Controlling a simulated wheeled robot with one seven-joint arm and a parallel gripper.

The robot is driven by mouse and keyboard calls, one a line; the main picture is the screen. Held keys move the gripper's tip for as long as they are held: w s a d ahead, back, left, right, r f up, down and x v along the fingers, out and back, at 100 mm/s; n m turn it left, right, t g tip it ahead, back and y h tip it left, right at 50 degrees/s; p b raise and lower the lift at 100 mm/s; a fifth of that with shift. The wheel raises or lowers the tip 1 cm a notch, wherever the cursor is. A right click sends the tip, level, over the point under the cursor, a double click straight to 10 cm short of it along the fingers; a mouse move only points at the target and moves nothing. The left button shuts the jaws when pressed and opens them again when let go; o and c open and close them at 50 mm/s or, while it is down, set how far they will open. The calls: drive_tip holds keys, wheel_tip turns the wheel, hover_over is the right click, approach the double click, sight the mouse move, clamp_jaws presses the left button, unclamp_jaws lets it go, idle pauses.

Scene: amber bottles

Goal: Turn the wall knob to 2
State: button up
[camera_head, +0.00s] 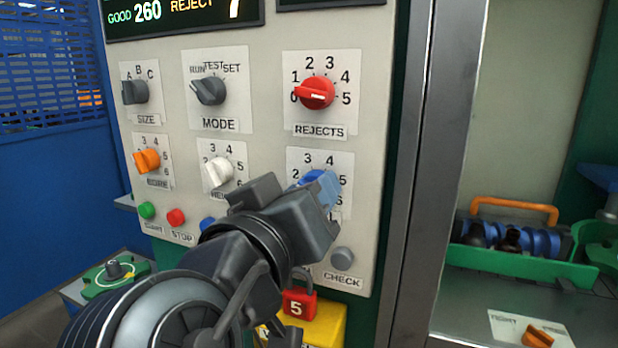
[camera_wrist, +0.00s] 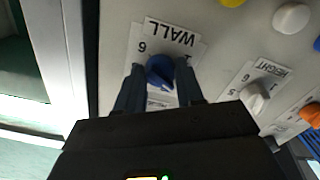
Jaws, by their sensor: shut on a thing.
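The wall knob (camera_head: 313,177) is blue and sits on the lower right dial of the control panel. In the wrist view the same blue knob (camera_wrist: 160,68) is below the upside-down WALL label (camera_wrist: 170,31). My gripper (camera_wrist: 160,82) has one finger on each side of the knob and is shut on it. A white pointer mark on the knob slants down and a little right in the wrist view; the number it meets is hard to read. In the head view, 3, 4 and 5 show around the dial, and my gripper hides part of it.
The red rejects knob (camera_head: 316,93) is directly above. The white knob (camera_head: 218,172) and orange knob (camera_head: 147,161) are to the left. The grey check button (camera_head: 343,258) and a red padlock (camera_head: 299,302) are below. A metal post (camera_head: 425,170) stands right of the panel.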

drive_tip(key=shift+n+p, duration=0.4)
drive_tip(key=shift+n, duration=0.8)
drive_tip(key=o, duration=1)
drive_tip(key=shift+s, duration=0.1)
drive_tip(key=b+v, duration=0.2)
drive_tip(key=v, duration=0.5)
drive_tip(key=shift+s+a, duration=0.15)
drive_tip(key=shift+s, duration=0.15)
